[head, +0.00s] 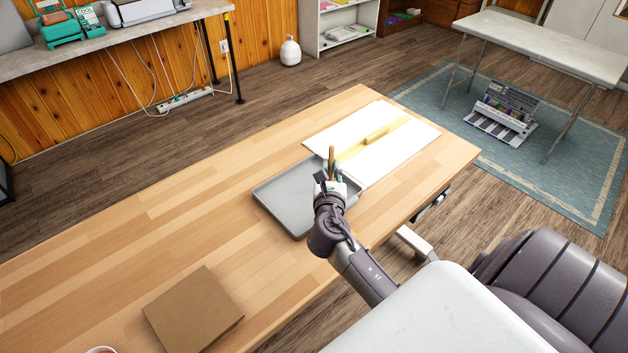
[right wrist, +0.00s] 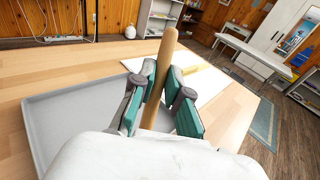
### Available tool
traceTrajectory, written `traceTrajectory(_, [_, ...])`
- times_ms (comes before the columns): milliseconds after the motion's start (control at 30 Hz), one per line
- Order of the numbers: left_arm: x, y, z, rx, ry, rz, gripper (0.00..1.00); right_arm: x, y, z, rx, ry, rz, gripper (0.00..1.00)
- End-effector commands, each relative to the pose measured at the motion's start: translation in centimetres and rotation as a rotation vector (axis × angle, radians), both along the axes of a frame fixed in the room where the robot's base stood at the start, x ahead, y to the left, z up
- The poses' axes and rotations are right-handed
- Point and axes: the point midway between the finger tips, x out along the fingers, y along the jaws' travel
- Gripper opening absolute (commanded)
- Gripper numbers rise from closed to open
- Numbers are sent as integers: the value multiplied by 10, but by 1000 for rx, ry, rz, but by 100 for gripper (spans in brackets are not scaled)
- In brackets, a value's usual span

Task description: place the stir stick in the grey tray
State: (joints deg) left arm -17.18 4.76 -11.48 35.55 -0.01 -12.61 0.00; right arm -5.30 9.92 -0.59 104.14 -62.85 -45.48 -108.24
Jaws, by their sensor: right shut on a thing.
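The stir stick (head: 331,158) is a wooden stick held by my right gripper (head: 331,182). In the right wrist view the stir stick (right wrist: 162,75) stands nearly upright, leaning slightly right, between the teal pads of the right gripper (right wrist: 165,92). The grey tray (head: 283,196) is a shallow rectangular tray on the wooden table. My right gripper is over the tray's right part in the head view, hiding some of it. The tray (right wrist: 75,112) also shows at the left in the right wrist view. The lower end of the stick is hidden. My left gripper is not in view.
A white sheet (head: 405,145) with a yellow bar (head: 386,130) on it lies behind the tray on the wooden table (head: 170,225). A brown board or box (head: 194,310) lies near the front. The table left of the tray is clear.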

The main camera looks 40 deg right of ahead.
Motion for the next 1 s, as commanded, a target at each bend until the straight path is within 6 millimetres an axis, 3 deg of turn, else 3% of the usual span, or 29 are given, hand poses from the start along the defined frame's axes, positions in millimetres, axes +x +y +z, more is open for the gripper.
traceTrajectory(100, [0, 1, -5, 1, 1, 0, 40, 28, 5, -17, 1, -1, 1, 0])
traceTrajectory(300, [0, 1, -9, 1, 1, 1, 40, 54, 9, -33, 1, -1, 1, 0])
traceTrajectory(433, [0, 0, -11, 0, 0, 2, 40, 58, 10, -41, -1, 3, 2, 0])
traceTrajectory(633, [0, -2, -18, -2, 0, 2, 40, 58, 10, -71, 0, 3, 1, 0])
traceTrajectory(1000, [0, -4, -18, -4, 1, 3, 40, 58, 10, -76, 0, 0, 2, 0])
